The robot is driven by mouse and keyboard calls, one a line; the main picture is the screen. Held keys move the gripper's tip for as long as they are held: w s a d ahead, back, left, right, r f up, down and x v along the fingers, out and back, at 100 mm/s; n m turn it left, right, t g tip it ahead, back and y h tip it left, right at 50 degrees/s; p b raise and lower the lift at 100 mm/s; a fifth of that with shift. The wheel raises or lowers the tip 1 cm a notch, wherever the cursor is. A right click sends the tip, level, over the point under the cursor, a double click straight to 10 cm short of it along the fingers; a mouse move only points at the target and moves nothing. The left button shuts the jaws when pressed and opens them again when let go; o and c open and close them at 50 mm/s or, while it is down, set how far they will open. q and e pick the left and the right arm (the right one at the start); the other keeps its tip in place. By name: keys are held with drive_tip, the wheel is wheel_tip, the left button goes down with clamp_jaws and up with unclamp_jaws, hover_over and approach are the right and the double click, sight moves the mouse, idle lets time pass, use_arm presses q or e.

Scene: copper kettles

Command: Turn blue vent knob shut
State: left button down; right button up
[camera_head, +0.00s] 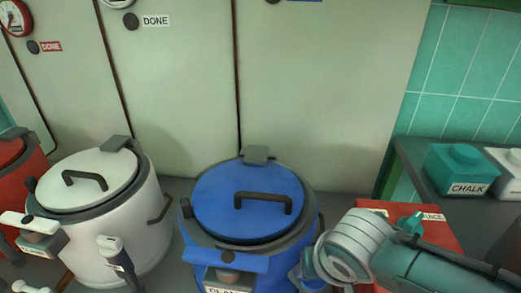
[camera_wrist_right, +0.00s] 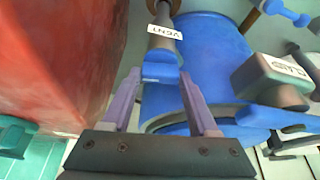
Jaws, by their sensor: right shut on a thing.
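The blue kettle (camera_head: 248,205) stands in the middle of the head view with its blue lid closed. In the right wrist view its blue body (camera_wrist_right: 205,60) fills the centre. The blue vent knob (camera_wrist_right: 161,68) sits on a grey stem with a VENT label (camera_wrist_right: 165,32). My right gripper (camera_wrist_right: 158,80) is shut on the knob, one purple finger on each side of it. In the head view my right arm reaches in from the lower right to the kettle's right side, and the fingers are hidden there. My left gripper is not in view.
A white kettle (camera_head: 82,215) and a red kettle (camera_head: 28,175) stand to the left. A red box (camera_head: 440,236) lies close behind my right arm. A shelf with a green CHALK box (camera_head: 461,168) is at the right. Pale panels (camera_head: 320,90) close off the back.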

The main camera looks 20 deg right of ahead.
drive_tip(key=shift+a+m+h, duration=0.1)
drive_tip(key=shift+m+h, duration=0.2)
drive_tip(key=shift+m, duration=0.6)
drive_tip(key=o, duration=1.4)
drive_tip(key=p+v, duration=0.4)
drive_tip(key=v, duration=0.6)
drive_tip(key=shift+w+p, duration=0.15)
drive_tip(key=shift+p, duration=0.2)
